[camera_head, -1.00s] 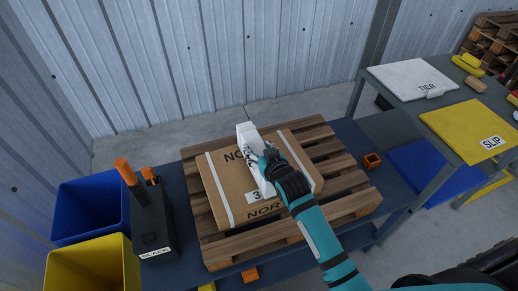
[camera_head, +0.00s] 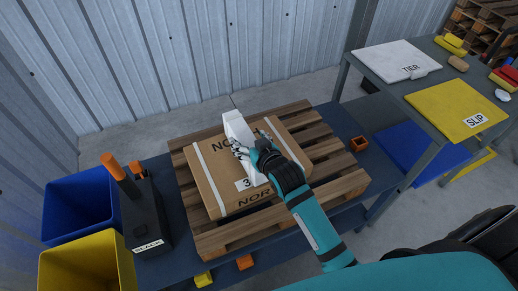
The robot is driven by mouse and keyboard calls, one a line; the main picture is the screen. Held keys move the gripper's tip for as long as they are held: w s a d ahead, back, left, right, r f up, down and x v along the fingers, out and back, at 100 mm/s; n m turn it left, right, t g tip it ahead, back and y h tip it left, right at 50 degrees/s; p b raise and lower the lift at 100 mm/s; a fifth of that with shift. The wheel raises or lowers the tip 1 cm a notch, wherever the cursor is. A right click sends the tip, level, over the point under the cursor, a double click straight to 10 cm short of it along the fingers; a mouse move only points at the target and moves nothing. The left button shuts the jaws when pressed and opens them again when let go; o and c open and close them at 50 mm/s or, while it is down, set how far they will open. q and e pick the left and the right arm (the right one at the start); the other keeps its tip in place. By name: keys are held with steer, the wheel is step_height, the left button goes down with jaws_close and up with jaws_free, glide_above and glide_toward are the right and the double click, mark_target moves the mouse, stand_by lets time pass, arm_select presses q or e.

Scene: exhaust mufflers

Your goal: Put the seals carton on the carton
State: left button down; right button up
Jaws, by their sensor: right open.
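A large brown carton (camera_head: 211,181) with white straps and partly hidden black lettering lies on a wooden pallet (camera_head: 330,160). A white box (camera_head: 236,128), which I take to be the seals carton, stands on top of the brown carton near its middle. My right gripper (camera_head: 250,148) is open at the right side of the white box, very close to it. I cannot tell whether a finger touches it. The gripper and wrist hide part of the white box and of the brown carton's top. My left gripper is not in view.
A blue bin (camera_head: 80,207) and a yellow bin (camera_head: 90,262) stand at the left, beside a black holder (camera_head: 144,215) with orange handles. At the right a grey table bears a white TIER board (camera_head: 395,58) and a yellow SLIP board (camera_head: 455,107). Corrugated wall stands behind.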

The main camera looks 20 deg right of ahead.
steer(key=v, duration=0.9)
steer(key=shift+s, duration=0.2)
steer(key=shift+r, duration=0.1)
steer(key=s+d+f+n+g+h, duration=0.1)
steer(key=s+f+g, duration=0.4)
steer(key=s, duration=0.5)
steer(key=s+d+f+g, duration=0.1)
steer(key=s+f+g, duration=0.35)
steer(key=s, duration=0.65)
step_height(320, 180, down, 27)
steer(key=s+g, duration=0.2)
steer(key=s+d+f, duration=0.3)
steer(key=s+f, duration=1.2)
steer(key=s, duration=0.1)
steer(key=shift+s+d+f+g, duration=0.15)
steer(key=shift+d+f+g, duration=0.05)
steer(key=shift+g, duration=0.25)
